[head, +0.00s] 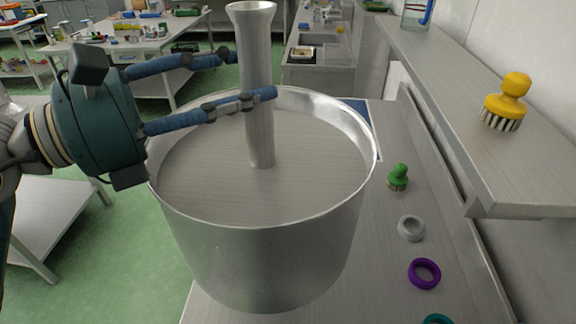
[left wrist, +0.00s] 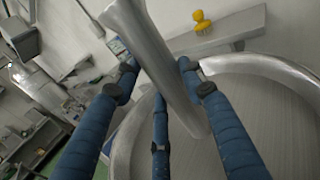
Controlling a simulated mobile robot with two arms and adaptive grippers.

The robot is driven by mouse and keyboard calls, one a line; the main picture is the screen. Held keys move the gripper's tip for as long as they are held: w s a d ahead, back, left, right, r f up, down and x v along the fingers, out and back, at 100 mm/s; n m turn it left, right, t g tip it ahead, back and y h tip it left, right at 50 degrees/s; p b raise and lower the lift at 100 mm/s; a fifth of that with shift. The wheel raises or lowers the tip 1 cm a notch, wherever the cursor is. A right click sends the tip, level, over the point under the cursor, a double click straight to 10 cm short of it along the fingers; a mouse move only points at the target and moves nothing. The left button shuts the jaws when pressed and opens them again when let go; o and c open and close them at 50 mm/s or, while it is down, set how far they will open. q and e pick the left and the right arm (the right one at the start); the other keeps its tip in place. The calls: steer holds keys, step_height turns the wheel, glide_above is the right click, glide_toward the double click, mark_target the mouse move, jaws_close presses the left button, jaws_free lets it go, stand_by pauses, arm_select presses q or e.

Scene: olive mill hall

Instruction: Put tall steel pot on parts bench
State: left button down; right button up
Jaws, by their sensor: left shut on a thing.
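The tall steel pot (head: 270,255) is a wide, upright shiny vessel in the middle of the head view. A flared steel post (head: 258,125) stands up from the flat grey surface inside its rim. My left gripper (head: 252,76) comes in from the left above the pot, its blue fingers shut around the post. In the left wrist view the post (left wrist: 155,60) runs between the fingers, with the pot's rim (left wrist: 265,66) behind. The pot's base is over the near left edge of a steel bench (head: 385,225); I cannot tell whether it touches.
On the bench, right of the pot, are a green brush (head: 398,178), a grey ring (head: 411,228), a purple ring (head: 424,273) and a teal ring (head: 437,320). A shelf (head: 450,95) with a yellow brush (head: 506,100) overhangs the right. Green floor (head: 110,235) is open at left.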

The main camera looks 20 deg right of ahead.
mark_target(247, 177)
arm_select(q)
steer(key=f, duration=0.9)
steer(key=f+p, duration=0.1)
steer(key=f, duration=0.4)
steer(key=shift+a+f, duration=0.25)
step_height(247, 177, down, 5)
steer(key=shift+f, duration=0.1)
steer(key=c, duration=1)
jaws_free()
steer(key=shift+s+f, duration=0.1)
steer(key=shift+f, duration=0.1)
steer(key=shift+c, duration=0.2)
